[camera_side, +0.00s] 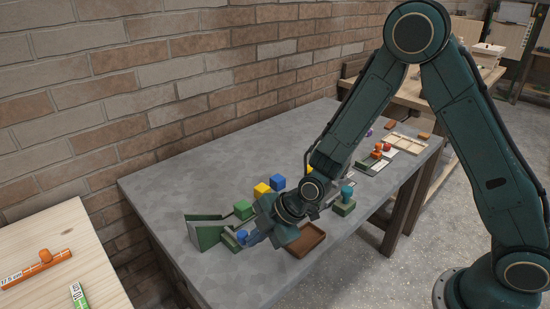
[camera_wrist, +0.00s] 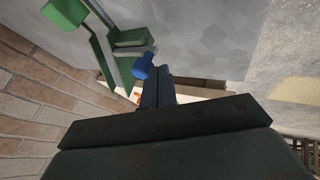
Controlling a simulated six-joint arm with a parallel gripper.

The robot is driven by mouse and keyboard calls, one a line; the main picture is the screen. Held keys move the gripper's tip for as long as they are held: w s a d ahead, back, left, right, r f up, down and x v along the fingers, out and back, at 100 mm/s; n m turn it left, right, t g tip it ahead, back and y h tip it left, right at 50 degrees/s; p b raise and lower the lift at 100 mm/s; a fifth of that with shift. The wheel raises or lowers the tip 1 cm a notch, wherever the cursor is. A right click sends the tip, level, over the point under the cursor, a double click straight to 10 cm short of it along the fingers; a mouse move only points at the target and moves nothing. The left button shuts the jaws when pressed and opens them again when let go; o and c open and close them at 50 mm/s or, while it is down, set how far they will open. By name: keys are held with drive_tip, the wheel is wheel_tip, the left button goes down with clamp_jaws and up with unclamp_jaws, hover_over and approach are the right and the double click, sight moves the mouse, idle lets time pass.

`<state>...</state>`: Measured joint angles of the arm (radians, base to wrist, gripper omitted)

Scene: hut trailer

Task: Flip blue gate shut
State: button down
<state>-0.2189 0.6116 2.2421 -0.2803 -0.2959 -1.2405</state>
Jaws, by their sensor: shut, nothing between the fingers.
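A small blue piece, the visible part of the blue gate (camera_side: 242,236), sits at the right end of a green frame (camera_side: 206,232) with a pale grey strip. In the wrist view the blue piece (camera_wrist: 143,66) shows as a rounded knob beside the green frame (camera_wrist: 130,38). My gripper (camera_wrist: 158,70) is shut and empty, its fingertips right beside the blue knob; I cannot tell whether they touch. In the side view my gripper (camera_side: 249,241) is low over the table at the blue piece and hides part of it. Whether the gate stands open or shut is unclear.
A green block (camera_side: 243,209), a yellow block (camera_side: 262,190) and a blue block (camera_side: 277,182) stand behind my gripper. A brown tray (camera_side: 308,240) lies to its right. A teal-topped green block (camera_side: 345,200) stands farther right. The grey table (camera_side: 160,190) is clear at left.

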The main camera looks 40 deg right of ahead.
drive_tip(key=shift+w, duration=0.1)
idle(0.3)
drive_tip(key=shift+w, duration=2.85)
drive_tip(key=shift+s, duration=0.1)
drive_tip(key=shift+s, duration=0.6)
drive_tip(key=s, duration=0.3)
drive_tip(key=v, duration=1)
drive_tip(key=shift+d+r, duration=0.1)
